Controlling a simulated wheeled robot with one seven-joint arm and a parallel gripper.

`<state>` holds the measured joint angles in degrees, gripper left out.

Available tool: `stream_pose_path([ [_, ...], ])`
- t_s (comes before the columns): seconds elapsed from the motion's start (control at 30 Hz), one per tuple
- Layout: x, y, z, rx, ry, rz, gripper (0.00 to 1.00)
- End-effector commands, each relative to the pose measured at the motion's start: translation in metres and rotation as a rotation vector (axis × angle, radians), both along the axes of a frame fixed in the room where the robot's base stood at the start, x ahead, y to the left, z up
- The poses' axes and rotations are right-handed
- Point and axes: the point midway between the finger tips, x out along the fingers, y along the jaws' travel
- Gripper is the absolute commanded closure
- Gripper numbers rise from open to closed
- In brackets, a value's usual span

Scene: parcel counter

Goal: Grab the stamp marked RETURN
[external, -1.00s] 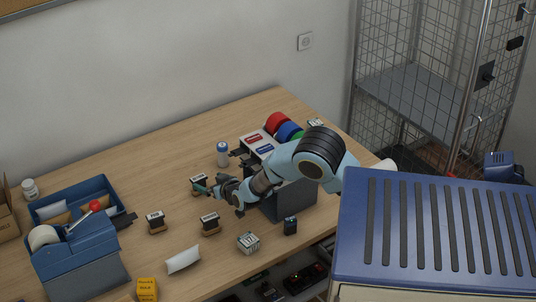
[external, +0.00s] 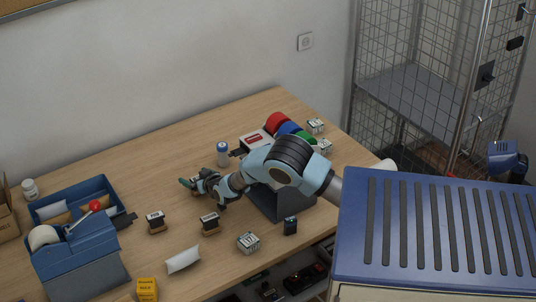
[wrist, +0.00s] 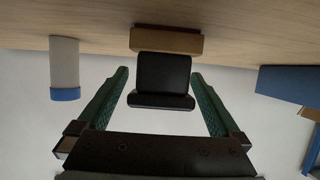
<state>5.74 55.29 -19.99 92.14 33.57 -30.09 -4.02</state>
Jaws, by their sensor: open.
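A stamp with a brown base and black handle (wrist: 163,75) stands between my gripper's two green fingers in the wrist view. The fingers are open, one on each side, with a gap to the handle. In the external view my gripper (external: 188,184) is low over the table and hides most of this stamp. Two similar stamps stand nearer the front, one to the left (external: 156,222) and one to the right (external: 210,223). Their white top labels are too small to read, and no label shows on the stamp between my fingers.
A white bottle with a blue cap (external: 222,154) stands behind my gripper. A blue organiser (external: 80,260) is at the left. A white packet (external: 184,260) and a small labelled box (external: 248,242) lie in front. Coloured rolls (external: 279,123) stand at the back right.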

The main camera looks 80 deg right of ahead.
Motion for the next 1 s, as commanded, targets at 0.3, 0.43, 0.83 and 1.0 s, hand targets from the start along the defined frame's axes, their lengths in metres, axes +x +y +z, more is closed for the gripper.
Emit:
stream_pose_path([
  [0.3, 0.002, -0.0011, -0.0015, 0.0, 0.0, 0.001, 0.05],
  [0.43, 0.0019, -0.0011, -0.0013, 0.0, 0.0, 0.001, 0.19],
  [0.83, 0.0018, -0.001, -0.0011, 0.0, 0.0, 0.001, 0.64],
  [1.0, 0.0018, -0.001, -0.0011, 0.0, 0.0, 0.001, 0.83],
])
